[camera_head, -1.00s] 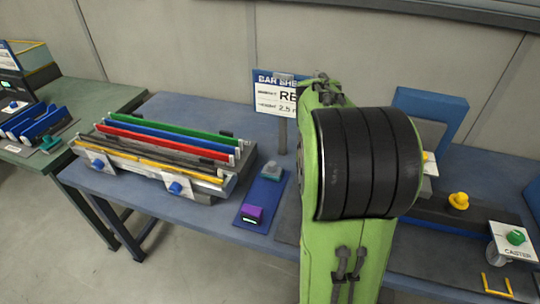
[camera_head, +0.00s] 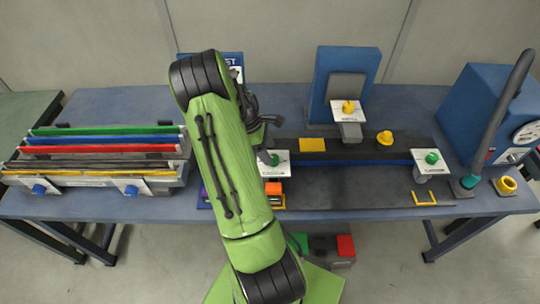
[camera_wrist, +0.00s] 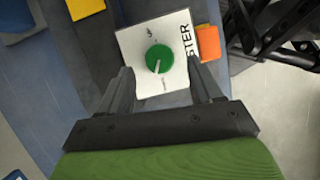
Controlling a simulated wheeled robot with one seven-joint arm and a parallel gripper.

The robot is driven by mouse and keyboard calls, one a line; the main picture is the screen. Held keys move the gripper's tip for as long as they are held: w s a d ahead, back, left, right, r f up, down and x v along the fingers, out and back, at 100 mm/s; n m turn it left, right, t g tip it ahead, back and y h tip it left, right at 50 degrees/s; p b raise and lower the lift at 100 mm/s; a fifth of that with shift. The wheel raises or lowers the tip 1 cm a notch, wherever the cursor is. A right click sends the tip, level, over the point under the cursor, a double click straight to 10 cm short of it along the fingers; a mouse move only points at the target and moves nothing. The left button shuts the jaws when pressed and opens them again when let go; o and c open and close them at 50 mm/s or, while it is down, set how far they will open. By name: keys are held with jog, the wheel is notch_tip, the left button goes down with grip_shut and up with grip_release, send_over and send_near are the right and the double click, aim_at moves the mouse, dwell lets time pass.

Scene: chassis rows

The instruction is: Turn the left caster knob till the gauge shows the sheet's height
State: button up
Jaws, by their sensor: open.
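The left caster knob (camera_wrist: 159,59) is green with a pale pointer line, on a white plate lettered "…STER" in the wrist view. A round dial gauge (camera_head: 527,132) is on the blue machine at the far right, too small to read. The order sheet (camera_head: 237,73) is mostly behind my arm, its figures hidden.
An orange block (camera_head: 273,188) is close by the left caster. A rack of coloured bars (camera_head: 100,150) lies at left.

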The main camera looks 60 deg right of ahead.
aim_at(273, 157)
jog(key=shift+x, duration=1.55)
jog(key=shift+c, duration=0.5)
jog(key=c, duration=1)
jog(key=shift+o, duration=0.2)
jog(key=shift+m, duration=0.3)
jog(key=m+y, duration=0.1)
jog(key=m, duration=0.3)
jog(key=shift+d+y, duration=0.25)
jog(key=shift+y, duration=0.15)
jog(key=shift+d+m+y+b, duration=0.1)
jog(key=shift+m+y+b, duration=0.45)
jog(key=shift+m, duration=1.45)
jog(key=shift+y, duration=0.25)
